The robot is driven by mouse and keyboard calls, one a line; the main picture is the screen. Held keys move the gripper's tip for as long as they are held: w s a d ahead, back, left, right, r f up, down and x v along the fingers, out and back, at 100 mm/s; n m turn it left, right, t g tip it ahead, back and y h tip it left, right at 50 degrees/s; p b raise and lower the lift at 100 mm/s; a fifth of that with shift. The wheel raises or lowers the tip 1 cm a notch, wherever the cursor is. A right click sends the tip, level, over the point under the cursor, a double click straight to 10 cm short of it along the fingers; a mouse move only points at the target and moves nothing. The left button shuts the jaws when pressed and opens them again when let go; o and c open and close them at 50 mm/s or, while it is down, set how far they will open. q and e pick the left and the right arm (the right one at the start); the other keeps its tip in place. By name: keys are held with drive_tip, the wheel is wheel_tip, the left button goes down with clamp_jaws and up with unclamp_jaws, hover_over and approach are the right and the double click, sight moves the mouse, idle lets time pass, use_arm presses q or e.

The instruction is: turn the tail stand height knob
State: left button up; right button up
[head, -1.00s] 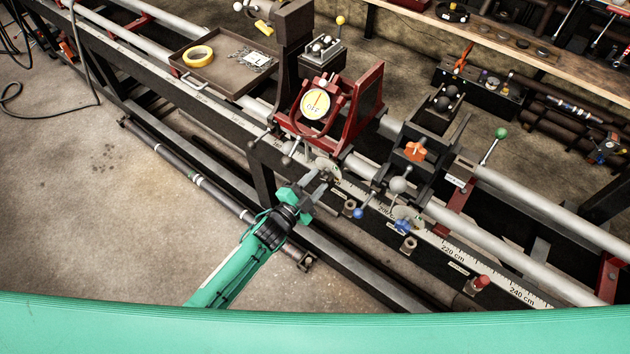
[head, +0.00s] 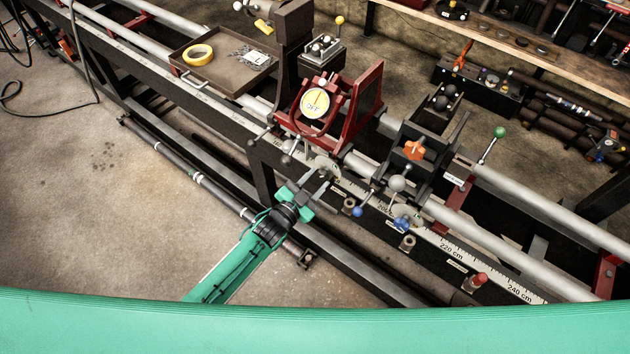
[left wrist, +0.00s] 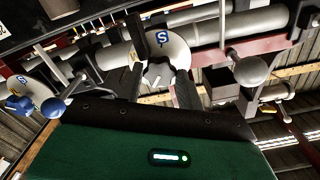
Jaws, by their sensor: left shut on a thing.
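The tail stand height knob (left wrist: 158,74) is a small grey knob with a pale pointer line, in front of a round pale disc (left wrist: 172,47) with a blue "S" mark. My left gripper (left wrist: 160,88) is shut on this knob, with one dark finger on each side of it. In the head view my left gripper (head: 322,181) reaches up to the lathe's front rail below the red stand (head: 364,107). There the gripper mostly hides the knob, and part of the pale disc (head: 325,163) shows behind it. My right gripper is not in view.
To the right are a grey ball handle (head: 397,184), a blue knob (head: 402,224) and an orange knob (head: 414,150). A tray (head: 222,73) with tape is at upper left. Floor at left is open.

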use_arm(q)
drive_tip(key=shift+f, duration=0.1)
drive_tip(key=o, duration=1)
drive_tip(key=shift+b+v, duration=1.2)
drive_tip(key=shift+v, duration=5.8)
